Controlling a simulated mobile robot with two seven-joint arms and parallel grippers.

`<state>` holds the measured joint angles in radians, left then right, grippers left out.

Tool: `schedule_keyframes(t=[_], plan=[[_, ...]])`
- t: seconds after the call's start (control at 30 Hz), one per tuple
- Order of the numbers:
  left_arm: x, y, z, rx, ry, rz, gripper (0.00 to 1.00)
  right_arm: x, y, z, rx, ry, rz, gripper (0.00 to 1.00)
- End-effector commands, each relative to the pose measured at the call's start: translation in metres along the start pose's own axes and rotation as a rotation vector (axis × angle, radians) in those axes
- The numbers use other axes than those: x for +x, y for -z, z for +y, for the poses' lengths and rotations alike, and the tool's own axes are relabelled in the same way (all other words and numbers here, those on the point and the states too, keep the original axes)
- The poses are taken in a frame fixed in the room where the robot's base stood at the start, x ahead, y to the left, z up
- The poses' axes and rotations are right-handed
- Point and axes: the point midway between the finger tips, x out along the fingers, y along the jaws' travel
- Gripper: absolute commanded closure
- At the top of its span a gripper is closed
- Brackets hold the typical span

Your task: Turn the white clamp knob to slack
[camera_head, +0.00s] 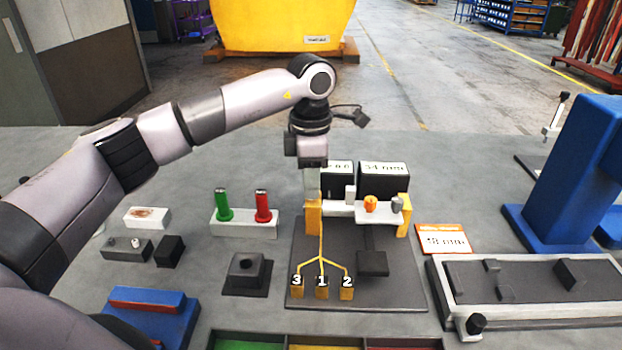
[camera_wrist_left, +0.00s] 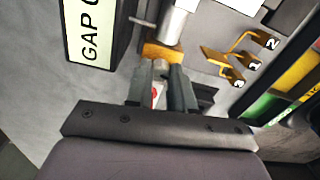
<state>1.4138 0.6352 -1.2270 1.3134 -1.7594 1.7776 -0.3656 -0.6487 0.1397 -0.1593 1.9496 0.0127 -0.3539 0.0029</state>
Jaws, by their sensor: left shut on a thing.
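My left gripper (camera_head: 312,188) comes down from above at the left end of a fixture with two yellow uprights (camera_head: 403,222) and a white bar (camera_head: 338,208). In the left wrist view the gripper (camera_wrist_left: 160,78) is shut on a small white part with a red mark (camera_wrist_left: 156,96), which I take to be the white clamp knob. The fingers hide most of it, and its turn angle cannot be read. In the head view the gripper covers it. An orange knob (camera_head: 370,203) and a grey knob (camera_head: 397,205) stand farther right on the fixture. My right gripper is not in view.
Black display boxes (camera_head: 382,181) stand close behind the fixture. A yellow branched piece marked 3, 1, 2 (camera_head: 321,262) is in front. Green (camera_head: 223,205) and red (camera_head: 263,206) cylinders stand left. A blue column (camera_head: 580,170) and a grey tray (camera_head: 530,314) are right.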

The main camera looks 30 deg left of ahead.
Motion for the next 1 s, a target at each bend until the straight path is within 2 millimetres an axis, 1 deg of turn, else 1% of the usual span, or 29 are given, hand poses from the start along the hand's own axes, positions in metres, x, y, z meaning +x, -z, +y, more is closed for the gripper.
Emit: schedule_keyframes(t=[0.1, 0.3, 0.87, 0.9, 0.97, 1.0], plan=[[-0.0019, 0.0008, 0.0012, -0.064, -0.004, 0.0, 1.0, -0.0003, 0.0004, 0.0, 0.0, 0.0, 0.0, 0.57], [-0.0019, 0.0008, 0.0012, -0.133, -0.004, 0.0, 1.0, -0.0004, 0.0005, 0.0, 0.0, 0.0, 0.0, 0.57], [-0.002, 0.0007, 0.0014, -0.163, -0.004, -0.001, 1.0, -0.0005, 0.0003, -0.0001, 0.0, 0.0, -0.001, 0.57], [-0.002, 0.0007, 0.0014, -0.162, -0.004, -0.001, 0.71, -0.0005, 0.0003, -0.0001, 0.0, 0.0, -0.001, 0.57], [-0.0019, 0.0006, 0.0012, -0.162, -0.004, -0.001, 0.52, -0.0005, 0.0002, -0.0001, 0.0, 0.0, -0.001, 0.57], [-0.0017, 0.0006, 0.0011, -0.161, -0.003, -0.001, 0.52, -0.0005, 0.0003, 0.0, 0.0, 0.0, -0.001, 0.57]])
